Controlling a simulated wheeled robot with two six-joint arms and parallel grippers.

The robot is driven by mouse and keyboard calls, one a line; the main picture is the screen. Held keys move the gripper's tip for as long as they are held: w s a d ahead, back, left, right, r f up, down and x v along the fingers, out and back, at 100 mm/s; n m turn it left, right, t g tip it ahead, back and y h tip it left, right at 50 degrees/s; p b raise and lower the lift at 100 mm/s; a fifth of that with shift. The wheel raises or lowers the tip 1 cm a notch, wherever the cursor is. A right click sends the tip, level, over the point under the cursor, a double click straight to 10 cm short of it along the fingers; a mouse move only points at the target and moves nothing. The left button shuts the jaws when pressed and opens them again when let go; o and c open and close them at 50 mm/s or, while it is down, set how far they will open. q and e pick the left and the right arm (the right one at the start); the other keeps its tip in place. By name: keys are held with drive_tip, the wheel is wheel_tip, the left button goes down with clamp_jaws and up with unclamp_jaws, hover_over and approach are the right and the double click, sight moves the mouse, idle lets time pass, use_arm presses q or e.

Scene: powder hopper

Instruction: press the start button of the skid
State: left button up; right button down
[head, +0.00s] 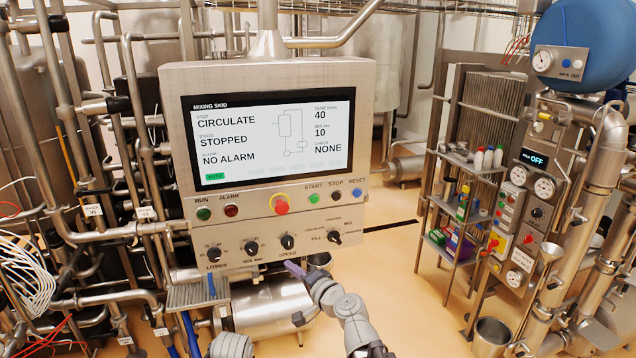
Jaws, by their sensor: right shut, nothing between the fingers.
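The mixing skid's panel (368,95) stands in the middle of the head view. The start button (314,199) is a small green button under the word START, right of the red emergency stop (281,205). The black stop button (336,195) and blue reset button (356,190) sit to its right. The screen (262,165) reads CIRCULATE, STOPPED, NO ALARM. My right gripper (290,266) is shut and empty, below the panel's lower edge and apart from the start button. A grey link, probably of my left arm, shows at the bottom; I cannot make out its gripper.
Dark knobs, such as the speed knob (287,242), line the panel's lower row. Pipes and a steel drum (262,308) lie below. Pipework crowds the left. A shelf rack (455,215) and a blue vessel (592,40) stand at the right. Open floor (408,290) lies between.

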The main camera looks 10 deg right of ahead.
use_arm(q)
wheel_tip(320, 180, up, 5)
drive_tip(key=p, duration=0.3)
drive_tip(key=shift+r, duration=0.1)
use_arm(e)
drive_tip(key=w+d+r+m+t+h, duration=0.1)
drive_tip(key=d+r+m+t+h, duration=0.2)
drive_tip(key=d, duration=0.8)
wheel_tip(320, 180, up, 6)
drive_tip(key=m+h, duration=0.2)
drive_tip(key=m, duration=0.2)
drive_tip(key=shift+w+d+f, duration=0.2)
drive_tip(key=shift+w+f, duration=0.05)
drive_tip(key=shift+w, duration=0.15)
drive_tip(key=shift+w, duration=0.1)
